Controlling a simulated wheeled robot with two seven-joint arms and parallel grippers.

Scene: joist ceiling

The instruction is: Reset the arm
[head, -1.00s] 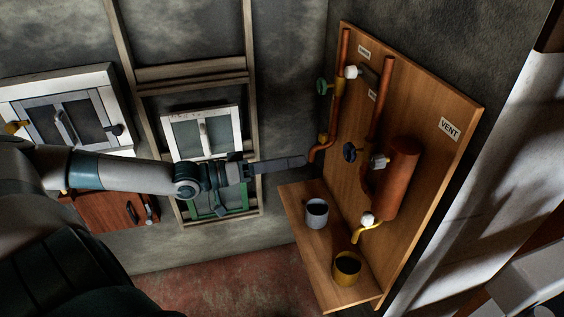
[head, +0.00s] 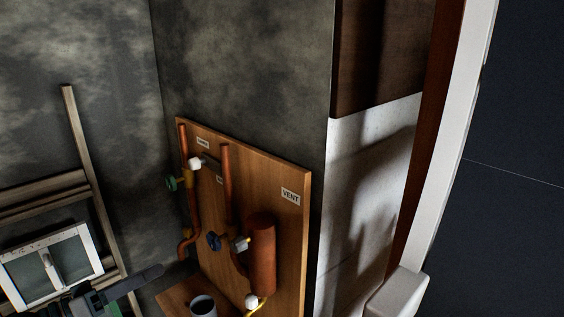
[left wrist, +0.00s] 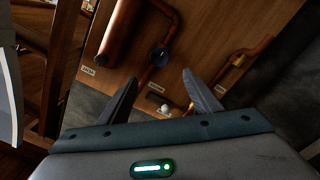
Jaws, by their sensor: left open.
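My left gripper (head: 150,275) is at the lower left of the head view, seen edge-on with its dark fingers pointing right toward the wooden pipe board (head: 285,235). In the left wrist view the left gripper (left wrist: 160,78) has its two dark fingers spread apart with nothing between them. The board, with its copper pipes, shows beyond the fingers there. A gap shows between the fingertips and the board in the head view. Most of my left arm is outside the head view. My right gripper is in neither current view.
The board carries a copper cylinder (head: 262,255), a blue knob (head: 214,241), a green knob (head: 172,183) and a VENT label (head: 290,196). A grey cup (head: 203,306) stands on its shelf. A white-framed window panel (head: 52,268) is at the left. Bare wall lies above the board.

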